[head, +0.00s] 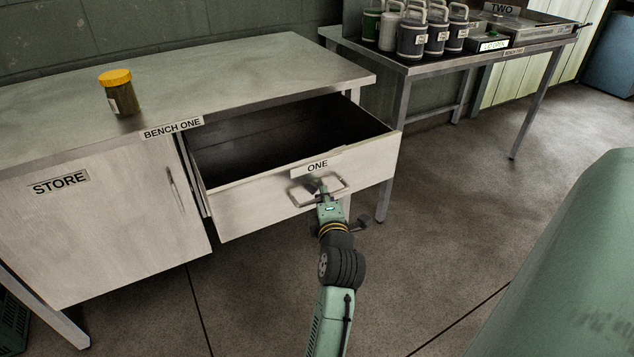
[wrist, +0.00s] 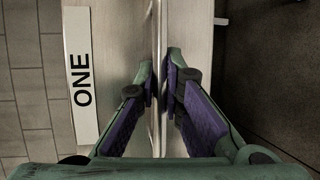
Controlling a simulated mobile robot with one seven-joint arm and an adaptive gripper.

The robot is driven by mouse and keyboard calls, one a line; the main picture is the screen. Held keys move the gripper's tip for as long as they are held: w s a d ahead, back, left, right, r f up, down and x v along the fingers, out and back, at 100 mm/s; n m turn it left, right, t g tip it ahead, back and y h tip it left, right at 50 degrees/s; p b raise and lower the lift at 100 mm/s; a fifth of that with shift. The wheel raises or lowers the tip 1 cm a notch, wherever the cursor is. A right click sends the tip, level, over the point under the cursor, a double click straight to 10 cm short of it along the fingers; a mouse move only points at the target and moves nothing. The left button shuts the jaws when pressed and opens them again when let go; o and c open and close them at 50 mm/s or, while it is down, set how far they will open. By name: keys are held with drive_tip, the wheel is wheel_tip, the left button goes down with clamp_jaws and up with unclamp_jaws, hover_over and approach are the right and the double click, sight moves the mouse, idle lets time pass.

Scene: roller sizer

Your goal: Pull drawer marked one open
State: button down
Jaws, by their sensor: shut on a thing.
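The drawer marked ONE (head: 240,205) stands well out from under bench one in the head view, and its dark inside is open to view and looks empty. Its label ONE (head: 318,167) is on the front, and shows sideways in the wrist view (wrist: 82,75). My gripper (head: 322,186) is at the metal bar handle (head: 298,202) on the drawer front. In the wrist view my gripper (wrist: 162,85) has its two purple-padded fingers on either side of the handle bar (wrist: 157,125), shut on it.
Bench one (head: 230,70) carries a yellow-lidded jar (head: 117,92) near its front edge. A closed STORE cupboard (head: 110,230) is left of the drawer. A second bench (head: 460,60) at the back right holds several lidded canisters (head: 411,40). A green rounded body (head: 570,270) is at right. Floor before the drawer is clear.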

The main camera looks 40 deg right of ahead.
drive_tip(key=shift+s+a, duration=0.1)
drive_tip(key=shift+s, duration=0.3)
drive_tip(key=c, duration=2)
unclamp_jaws()
drive_tip(key=shift+o, duration=0.2)
drive_tip(key=shift+s, duration=0.1)
drive_tip(key=v, duration=1.2)
drive_tip(key=shift+r, duration=0.1)
